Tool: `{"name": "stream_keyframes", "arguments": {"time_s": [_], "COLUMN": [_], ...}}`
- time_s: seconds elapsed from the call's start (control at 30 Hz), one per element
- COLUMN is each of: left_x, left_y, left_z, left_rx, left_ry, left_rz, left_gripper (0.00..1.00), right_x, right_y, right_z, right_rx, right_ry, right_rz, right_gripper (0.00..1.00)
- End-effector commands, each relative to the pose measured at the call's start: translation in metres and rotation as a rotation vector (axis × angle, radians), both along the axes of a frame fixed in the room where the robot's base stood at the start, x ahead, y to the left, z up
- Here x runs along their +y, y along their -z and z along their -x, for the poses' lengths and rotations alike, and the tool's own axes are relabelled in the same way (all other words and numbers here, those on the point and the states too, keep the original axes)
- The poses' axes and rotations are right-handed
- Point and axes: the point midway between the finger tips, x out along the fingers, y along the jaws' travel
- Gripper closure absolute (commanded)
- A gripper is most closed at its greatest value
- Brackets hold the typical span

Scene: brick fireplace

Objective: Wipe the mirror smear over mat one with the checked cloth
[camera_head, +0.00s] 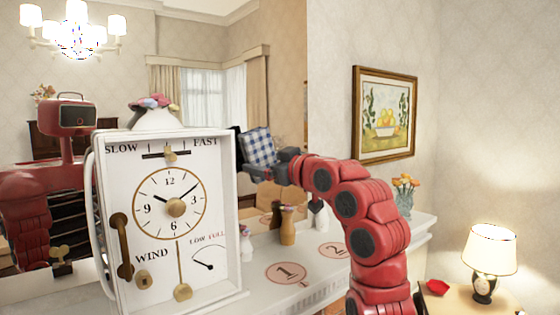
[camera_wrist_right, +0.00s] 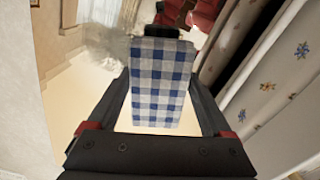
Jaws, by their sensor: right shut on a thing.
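My right gripper (camera_head: 277,171) is shut on the blue-and-white checked cloth (camera_head: 259,147), raised in front of the large mirror (camera_head: 220,45) above the mantel. In the right wrist view the cloth (camera_wrist_right: 160,88) hangs flat between the two fingers of the gripper (camera_wrist_right: 162,85). A greyish, cloudy patch, likely the smear (camera_wrist_right: 118,46), shows just left of the cloth's top there. I cannot tell whether the cloth touches the glass. Mat one (camera_head: 287,273), a pinkish disc marked 1, lies on the mantel below. My left gripper is not in view.
A large white clock (camera_head: 170,225) with a dial and levers stands at front left. Mat two (camera_head: 334,250) is to the right. A flower vase (camera_head: 404,195) and lamp (camera_head: 489,252) are farther right.

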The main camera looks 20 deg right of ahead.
Motion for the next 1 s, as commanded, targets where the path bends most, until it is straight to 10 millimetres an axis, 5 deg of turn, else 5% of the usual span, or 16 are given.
{"name": "stream_keyframes", "arguments": {"time_s": [0.27,0.8,1.0], "left_x": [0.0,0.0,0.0], "left_y": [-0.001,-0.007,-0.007], "left_z": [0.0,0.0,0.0], "left_rx": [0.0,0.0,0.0], "left_ry": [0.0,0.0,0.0], "left_rz": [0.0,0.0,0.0], "left_gripper": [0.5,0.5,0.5], "right_x": [-0.002,-0.023,-0.024], "right_y": [-0.001,-0.001,-0.001], "right_z": [0.003,0.053,0.056], "right_rx": [-0.001,0.001,0.0], "right_ry": [0.0,0.001,0.0], "right_rz": [-0.001,-0.002,-0.001], "right_gripper": [0.61,0.61,0.61]}}
